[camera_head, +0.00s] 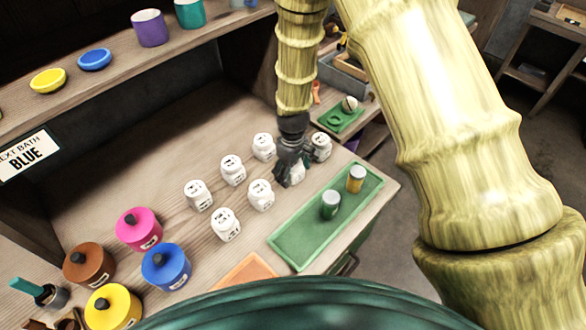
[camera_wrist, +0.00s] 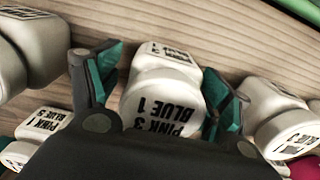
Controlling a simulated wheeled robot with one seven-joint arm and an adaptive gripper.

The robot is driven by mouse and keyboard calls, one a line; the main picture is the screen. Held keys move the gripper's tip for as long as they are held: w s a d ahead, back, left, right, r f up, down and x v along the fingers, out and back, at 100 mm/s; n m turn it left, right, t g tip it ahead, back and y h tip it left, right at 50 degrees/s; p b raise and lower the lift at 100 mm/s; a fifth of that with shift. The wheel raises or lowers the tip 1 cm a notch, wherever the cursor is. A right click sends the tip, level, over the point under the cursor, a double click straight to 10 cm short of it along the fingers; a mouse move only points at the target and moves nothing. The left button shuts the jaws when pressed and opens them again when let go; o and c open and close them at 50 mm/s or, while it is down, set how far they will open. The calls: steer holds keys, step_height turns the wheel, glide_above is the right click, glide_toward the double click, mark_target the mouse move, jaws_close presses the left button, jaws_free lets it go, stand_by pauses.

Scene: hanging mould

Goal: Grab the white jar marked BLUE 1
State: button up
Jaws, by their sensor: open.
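A white jar marked PINK 3, BLUE 1 (camera_wrist: 163,100) stands between my fingers in the wrist view, its lettering upside down there. My gripper (camera_wrist: 165,82) is open, with one green-padded finger on each side of the jar; whether either pad touches it I cannot tell. In the head view my gripper (camera_head: 290,160) points down over this jar (camera_head: 297,175), hiding much of it.
Other white jars stand close by, one (camera_wrist: 276,115) just right of my fingers in the wrist view and one (camera_head: 321,147) behind in the head view. A green tray (camera_head: 290,244) holds two small cans. Coloured pots (camera_head: 139,229) stand at the left.

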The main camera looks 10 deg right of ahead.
steer(key=shift+s+r, duration=0.1)
steer(key=shift+r, duration=0.05)
steer(key=c, duration=1.2)
